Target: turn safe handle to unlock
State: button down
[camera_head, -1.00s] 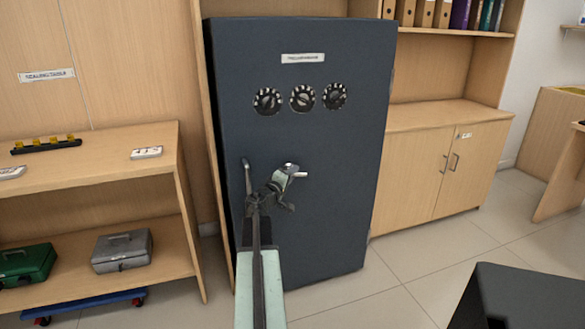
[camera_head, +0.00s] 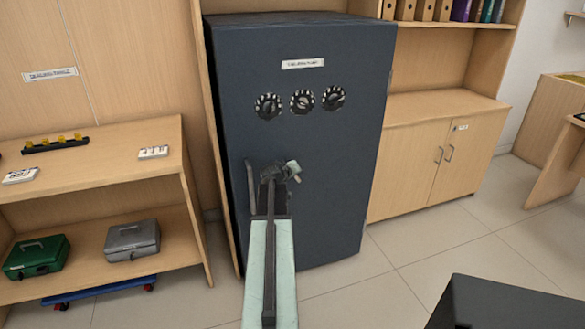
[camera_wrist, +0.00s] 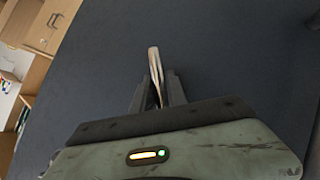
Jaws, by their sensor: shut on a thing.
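The dark blue-grey safe (camera_head: 335,170) stands upright in the head view, with three black dials (camera_head: 302,100) across its upper door and a label above them. A vertical bar handle (camera_head: 250,179) is at the left of the door. In the wrist view, the light metal safe handle (camera_wrist: 155,68) sticks up between the two dark fingers of my gripper (camera_wrist: 158,92), which are shut on it. In the head view my gripper (camera_head: 290,172) is at the door's middle and hides most of the safe handle. The safe door looks closed.
A wooden shelf unit (camera_head: 120,170) at left holds a green cash box (camera_head: 36,257) and a grey cash box (camera_head: 132,240). A wooden cabinet (camera_head: 440,150) stands right of the safe. A black block (camera_head: 505,305) is at bottom right. Tiled floor is free between.

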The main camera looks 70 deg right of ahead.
jog(key=shift+w+a+f+t+y, duration=0.1)
jog(key=shift+t+y, duration=0.2)
dwell(0.4)
jog(key=c, duration=1.3)
grip_release()
jog(key=shift+a+r+p, duration=0.15)
jog(key=shift+r+p, duration=0.1)
jog(key=shift+p, duration=0.15)
jog(key=p+v, duration=0.4)
jog(key=v, duration=0.3)
jog(key=shift+a, duration=0.15)
